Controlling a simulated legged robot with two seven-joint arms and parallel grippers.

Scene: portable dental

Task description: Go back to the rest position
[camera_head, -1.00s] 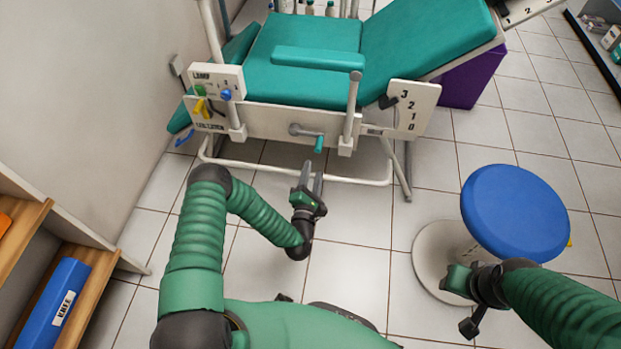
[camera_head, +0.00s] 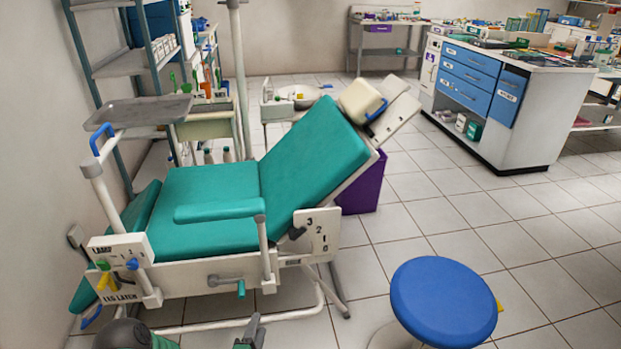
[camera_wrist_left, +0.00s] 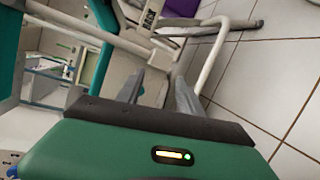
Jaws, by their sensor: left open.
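My left gripper (camera_head: 250,334) shows at the bottom edge of the head view, below the side of the teal dental chair (camera_head: 205,190). In the left wrist view its two fingers (camera_wrist_left: 160,92) are apart, with nothing between them. The chair's white tube frame (camera_wrist_left: 212,55) lies beyond the fingertips there. A crank with a green handle (camera_head: 241,288) is on the chair's side, just above the gripper and apart from it in the head view. My right gripper is out of view.
A blue round stool (camera_head: 443,300) stands at the right front. A purple bin (camera_head: 364,187) is behind the backrest. A counter with blue drawers (camera_head: 470,80) and shelves (camera_head: 110,55) stand farther back. Tiled floor is free at the right.

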